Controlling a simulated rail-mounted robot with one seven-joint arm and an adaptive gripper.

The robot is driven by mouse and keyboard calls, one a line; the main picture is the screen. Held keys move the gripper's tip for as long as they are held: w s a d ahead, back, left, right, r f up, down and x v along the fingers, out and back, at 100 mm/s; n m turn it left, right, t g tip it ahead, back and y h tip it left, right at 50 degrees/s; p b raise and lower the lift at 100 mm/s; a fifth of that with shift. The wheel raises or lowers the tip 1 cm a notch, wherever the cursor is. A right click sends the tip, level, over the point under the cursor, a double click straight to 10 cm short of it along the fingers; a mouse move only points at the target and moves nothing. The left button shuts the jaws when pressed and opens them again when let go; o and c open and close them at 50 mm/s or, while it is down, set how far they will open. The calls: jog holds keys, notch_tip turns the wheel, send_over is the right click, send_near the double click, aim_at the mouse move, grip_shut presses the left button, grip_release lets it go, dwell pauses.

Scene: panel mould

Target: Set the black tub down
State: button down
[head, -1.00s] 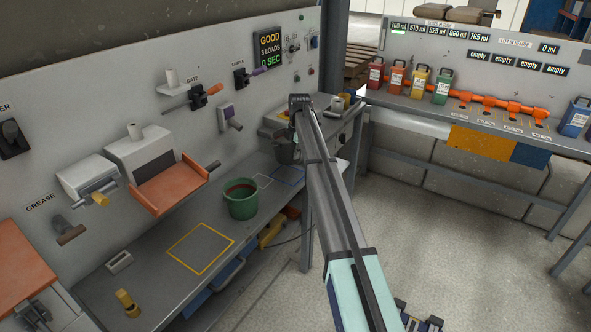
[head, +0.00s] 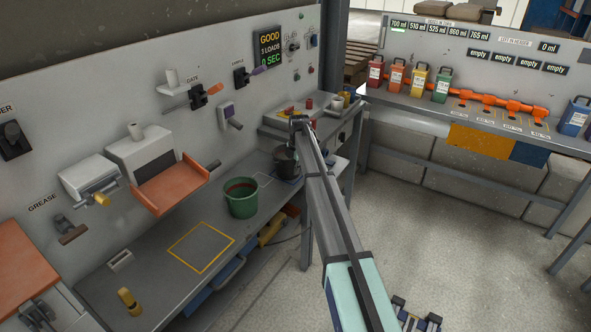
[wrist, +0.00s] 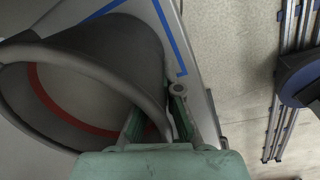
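The black tub (head: 284,165) is at the far part of the grey bench, over the blue-outlined square. In the wrist view the tub (wrist: 105,50) fills the left side, with a red band inside its mouth. The blue outline (wrist: 172,40) shows beside and beyond it. My gripper (wrist: 158,112) has its two green fingers on either side of the tub's wall at the rim, shut on it. In the head view my gripper (head: 300,132) is at the tub's top right, partly hidden by my arm. I cannot tell whether the tub's base touches the bench.
A green tub (head: 241,199) stands close by, nearer along the bench (head: 150,275). A yellow-outlined square (head: 201,247) is empty. Small red and yellow items stand on a raised grey unit (head: 280,119) behind the black tub. The wall panel carries levers and an orange tray (head: 170,187).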

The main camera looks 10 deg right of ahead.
jog(key=shift+f, duration=0.1)
jog(key=c, duration=1.3)
grip_release()
jog(key=r, duration=0.4)
jog(key=r+b, duration=0.1)
jog(key=r, duration=0.3)
jog(key=s+r, duration=0.1)
jog(key=r, duration=0.3)
jog(key=shift+s+d+r, duration=0.1)
jog(key=shift+d, duration=0.15)
